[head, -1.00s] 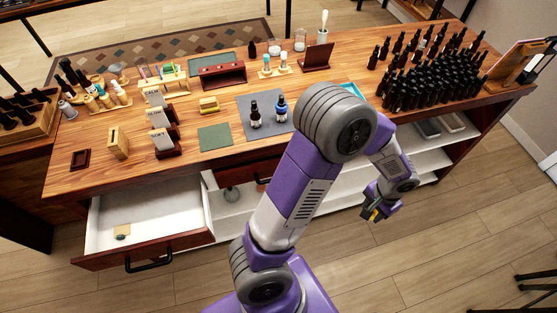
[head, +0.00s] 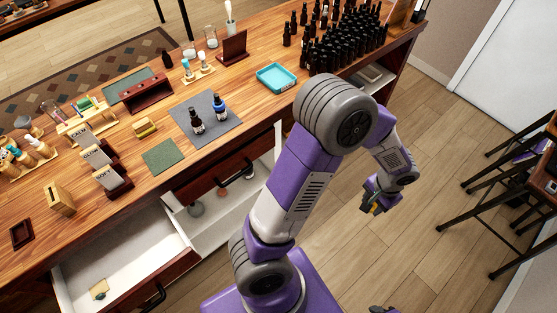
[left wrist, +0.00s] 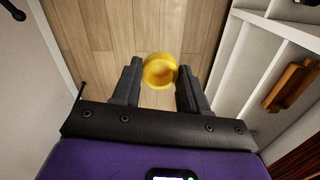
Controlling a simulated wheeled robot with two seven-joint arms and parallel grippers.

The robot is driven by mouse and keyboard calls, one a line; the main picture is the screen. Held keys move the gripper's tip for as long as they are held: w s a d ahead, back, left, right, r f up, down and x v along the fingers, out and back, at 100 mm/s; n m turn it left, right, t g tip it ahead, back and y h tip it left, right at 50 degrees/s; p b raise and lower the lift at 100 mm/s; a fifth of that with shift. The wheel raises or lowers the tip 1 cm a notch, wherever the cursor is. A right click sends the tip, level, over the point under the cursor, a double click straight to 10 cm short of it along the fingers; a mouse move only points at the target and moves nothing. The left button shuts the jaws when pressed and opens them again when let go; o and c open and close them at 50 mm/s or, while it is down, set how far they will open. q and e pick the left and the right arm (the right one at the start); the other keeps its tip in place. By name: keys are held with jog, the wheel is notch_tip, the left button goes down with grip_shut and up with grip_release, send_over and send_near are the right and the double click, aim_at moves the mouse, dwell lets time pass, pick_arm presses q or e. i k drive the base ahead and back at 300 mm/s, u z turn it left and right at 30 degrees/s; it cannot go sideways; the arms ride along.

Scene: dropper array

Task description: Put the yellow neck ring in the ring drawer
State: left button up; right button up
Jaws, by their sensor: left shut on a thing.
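The yellow neck ring (left wrist: 160,71) is between the fingertips of my left gripper (left wrist: 160,82) in the left wrist view, with floor behind it. In the head view my left gripper (head: 374,207) is out over the floor, right of the workbench, and a speck of yellow shows at its tip. An open drawer (head: 140,255) with a white inside stands out at lower left, well away from the gripper. A small tan piece (head: 99,289) lies in it. No label shows which drawer is the ring drawer. A dark and purple tip at the lower edge may be my right gripper.
The workbench (head: 250,85) holds a blue tray (head: 277,77), a grey mat (head: 206,118) with two bottles, and many dark bottles (head: 340,40). Below it are a second drawer front (head: 215,172) and white shelves. Stools (head: 500,190) stand at right. Floor between is clear.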

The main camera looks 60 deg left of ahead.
aim_at(158, 258)
jog(key=k, duration=1.05)
jog(key=u, duration=1.65)
